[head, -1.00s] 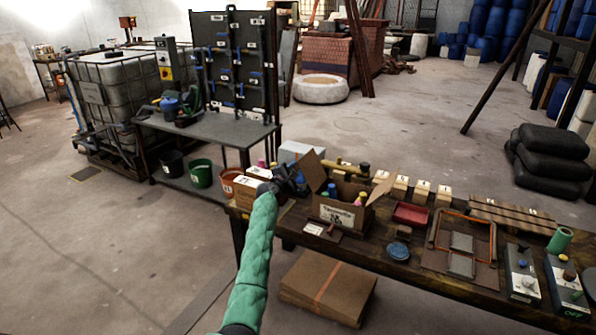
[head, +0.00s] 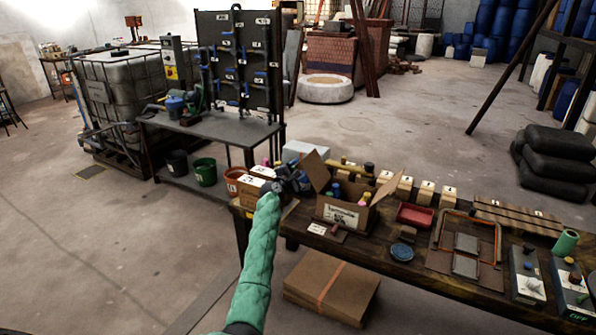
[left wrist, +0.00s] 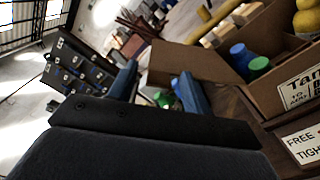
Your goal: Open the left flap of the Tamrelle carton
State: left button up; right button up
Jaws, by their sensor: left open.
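The Tamrelle carton (head: 337,213) stands on the workbench, its top open, with coloured bottles inside. Its left flap (head: 317,171) stands up and leans outward to the left. My left gripper (head: 297,181) is just left of this flap, open and empty. In the left wrist view the two blue fingers (left wrist: 158,75) are apart. The brown flap (left wrist: 200,63) shows beyond and beside the right-hand finger, which overlaps its lower part. I cannot tell whether they touch. The carton's labelled side (left wrist: 290,88) is at the right. My right gripper is not in view.
Numbered boxes (head: 250,189) stand left of the gripper on the bench. A red tray (head: 415,215), a blue round dish (head: 402,252) and a card (head: 325,231) lie near the carton. Flat cardboard (head: 330,289) lies below the bench.

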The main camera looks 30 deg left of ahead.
pick_arm(q)
jog(key=s+b, duration=0.1)
jog(key=s, duration=0.6)
jog(key=shift+s+a+b, duration=0.15)
jog(key=shift+s+b, duration=0.2)
jog(key=shift+b, duration=0.05)
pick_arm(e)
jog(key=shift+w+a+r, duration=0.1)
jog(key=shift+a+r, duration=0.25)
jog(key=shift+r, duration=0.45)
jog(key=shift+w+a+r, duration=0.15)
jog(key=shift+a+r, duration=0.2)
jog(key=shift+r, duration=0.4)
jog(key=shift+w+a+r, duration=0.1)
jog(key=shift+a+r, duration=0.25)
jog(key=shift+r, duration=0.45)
